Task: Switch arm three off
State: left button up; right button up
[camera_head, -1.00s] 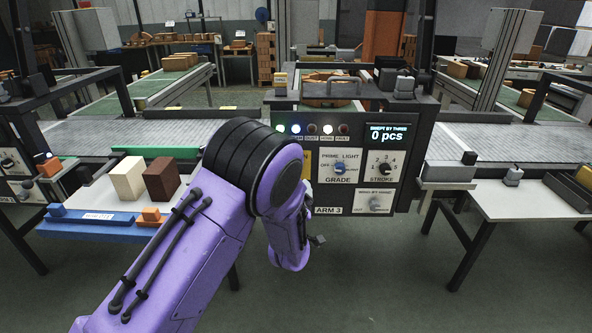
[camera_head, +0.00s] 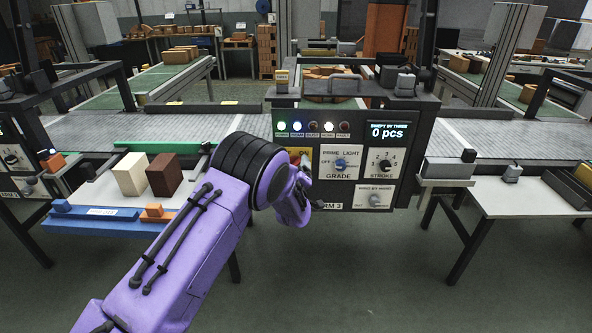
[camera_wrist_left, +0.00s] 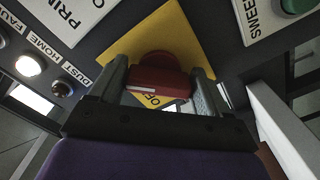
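The arm three control box (camera_head: 350,199) stands in the middle of the head view, with its lower label partly covered by my left arm. A red switch knob (camera_wrist_left: 160,78) on a yellow plate (camera_wrist_left: 196,45) shows in the left wrist view, and part of "OF" is readable below the knob. In the head view only a bit of the yellow plate (camera_head: 296,152) shows past my arm. My left gripper (camera_wrist_left: 164,90) has one finger on each side of the red knob, with little room; firm contact is not clear. My right gripper is out of view.
Two blocks (camera_head: 163,176) stand on the left table.

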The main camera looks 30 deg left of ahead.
pick_arm(q)
jog(key=c, duration=0.4)
jog(key=n+b, duration=0.2)
jog(key=n, duration=0.1)
jog(key=shift+f+n+b, duration=0.15)
jog(key=shift+n+b, duration=0.15)
jog(key=n+b, duration=0.3)
jog(key=n, duration=0.1)
jog(key=shift+n, duration=0.3)
jog(key=n+b, duration=0.6)
jog(key=shift+r+n+b, duration=0.2)
jog(key=shift+n+b, duration=0.75)
jog(key=shift+b, duration=0.05)
jog(key=shift+r+n+b, duration=0.2)
jog(key=shift+n+b, duration=0.75)
jog(key=shift+b, duration=0.05)
